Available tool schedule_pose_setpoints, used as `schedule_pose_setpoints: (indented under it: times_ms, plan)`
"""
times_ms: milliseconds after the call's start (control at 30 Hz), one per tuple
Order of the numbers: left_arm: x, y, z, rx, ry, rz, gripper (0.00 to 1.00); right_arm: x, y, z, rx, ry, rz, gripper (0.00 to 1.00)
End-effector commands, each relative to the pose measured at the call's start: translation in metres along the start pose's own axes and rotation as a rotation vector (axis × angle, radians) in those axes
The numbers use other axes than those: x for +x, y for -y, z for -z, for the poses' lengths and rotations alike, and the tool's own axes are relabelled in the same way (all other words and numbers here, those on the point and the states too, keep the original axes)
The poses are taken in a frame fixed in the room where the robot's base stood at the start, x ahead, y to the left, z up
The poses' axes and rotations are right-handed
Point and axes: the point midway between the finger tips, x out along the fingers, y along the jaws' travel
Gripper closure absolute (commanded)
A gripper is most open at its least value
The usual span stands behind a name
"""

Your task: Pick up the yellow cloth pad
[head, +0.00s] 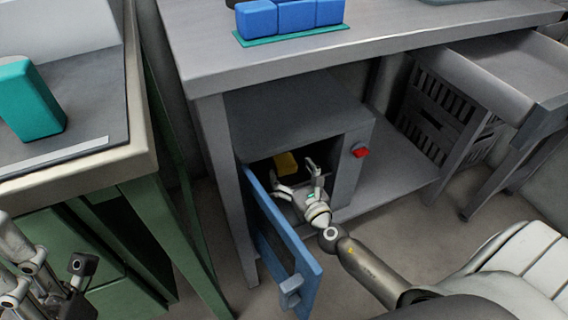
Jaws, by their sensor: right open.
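The yellow cloth pad (286,164) lies inside the grey cabinet (290,118) under the workbench, seen through its open front. My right gripper (296,174) is at the cabinet opening with its fingers spread. The pad shows just beyond and between the fingers, and nothing is held. I cannot tell whether a finger touches the pad. My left gripper (72,290) is at the lower left edge, partly cut off, and its jaw state is unclear.
The blue cabinet door (285,245) hangs open on the left of the opening, close to my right gripper. A red knob (360,151) sits on the cabinet front. A drawer (490,75) is open at right. Blue blocks (290,16) stand on the bench, a teal block (30,100) at left.

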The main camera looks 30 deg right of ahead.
Motion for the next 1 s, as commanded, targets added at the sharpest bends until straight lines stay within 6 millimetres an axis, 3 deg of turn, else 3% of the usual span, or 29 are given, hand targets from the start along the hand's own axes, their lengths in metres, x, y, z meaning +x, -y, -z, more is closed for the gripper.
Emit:
schedule_pose_setpoints:
  times_ms: [400, 733, 1000]
  plan:
    - [-0.004, 0.0, 0.001, -0.001, -0.01, 0.0, 0.59, 0.048, 0.002, -0.002, 0.002, 0.001, 0.001, 0.14]
    - [-0.004, 0.0, 0.001, -0.002, -0.009, 0.0, 0.59, 0.052, 0.002, -0.002, 0.002, 0.0, 0.001, 0.14]
    - [-0.004, 0.0, 0.001, -0.001, -0.009, 0.0, 0.59, 0.052, 0.002, -0.002, 0.002, 0.0, 0.001, 0.49]
